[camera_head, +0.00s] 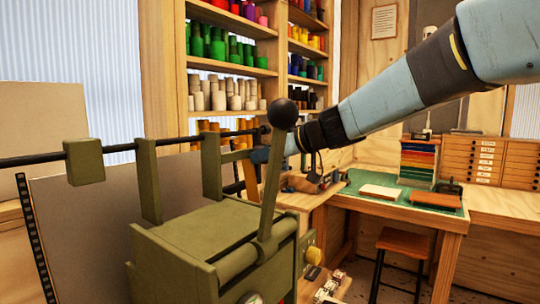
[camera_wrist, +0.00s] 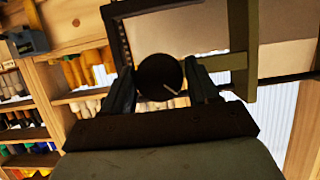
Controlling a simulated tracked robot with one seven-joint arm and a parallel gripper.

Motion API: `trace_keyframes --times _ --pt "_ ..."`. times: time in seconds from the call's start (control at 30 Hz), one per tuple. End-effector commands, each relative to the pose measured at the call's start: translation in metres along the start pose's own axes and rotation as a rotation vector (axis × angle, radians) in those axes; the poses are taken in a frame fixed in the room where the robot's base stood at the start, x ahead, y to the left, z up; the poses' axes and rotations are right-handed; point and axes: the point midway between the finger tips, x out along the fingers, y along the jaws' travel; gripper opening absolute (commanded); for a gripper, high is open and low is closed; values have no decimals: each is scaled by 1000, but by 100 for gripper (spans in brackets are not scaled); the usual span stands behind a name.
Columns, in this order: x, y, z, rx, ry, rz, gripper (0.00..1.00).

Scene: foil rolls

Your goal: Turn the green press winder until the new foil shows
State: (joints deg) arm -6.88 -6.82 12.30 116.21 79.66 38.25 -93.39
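The olive-green press (camera_head: 200,245) stands in the left foreground of the head view. Its lever (camera_head: 270,195) rises to a black ball knob (camera_head: 283,113). A black shaft (camera_head: 110,152) runs along its top through olive brackets. My gripper (camera_head: 258,156) is behind the lever, at the end of a short olive winder arm (camera_head: 236,156). In the wrist view, the winder's round black knob (camera_wrist: 160,75) sits between my fingertips, which appear to touch it on both sides. The winder arm (camera_wrist: 222,62) runs right from it. The foil's face cannot be made out.
A green-matted table (camera_head: 400,198) stands at the right, with an orange-brown stool (camera_head: 404,240) before it. Shelves (camera_head: 228,70) of coloured rolls stand behind. The upright lever is close to my gripper.

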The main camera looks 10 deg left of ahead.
Motion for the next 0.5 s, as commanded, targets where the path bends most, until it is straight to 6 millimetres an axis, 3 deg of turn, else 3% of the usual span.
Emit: trace_keyframes --times 0.33,0.5 --pt "0 -1 0 -1 0 -2 26" --pt "-1 0 1 7 -1 -5 26"
